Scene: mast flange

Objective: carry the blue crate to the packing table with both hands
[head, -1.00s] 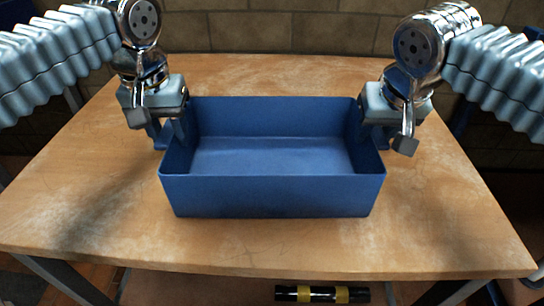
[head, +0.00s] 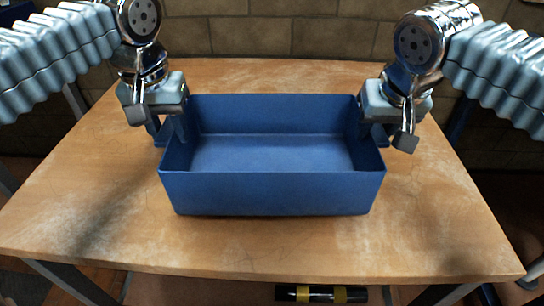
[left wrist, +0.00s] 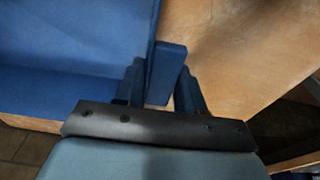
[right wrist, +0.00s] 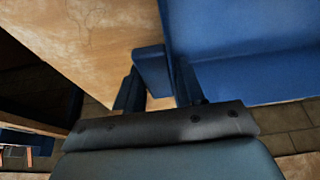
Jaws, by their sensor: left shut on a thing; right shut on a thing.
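The blue crate (head: 272,194) is an open, empty box. It is level above or on the wooden table top (head: 75,210); I cannot tell whether a gap lies under it. My left gripper (head: 168,132) is shut on the crate's left end; in the left wrist view a blue handle tab (left wrist: 165,72) sits between its fingers. My right gripper (head: 376,132) is shut on the right end, with the other handle tab (right wrist: 152,70) between its fingers in the right wrist view. The fingertips are partly hidden. No label shows whether this is the packing table.
The table top is bare around the crate. A block wall (head: 285,35) stands behind the table. The table's front edge (head: 270,275) lies nearest me. In the right wrist view, a blue-edged object (right wrist: 30,128) stands at the far left, too small to identify.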

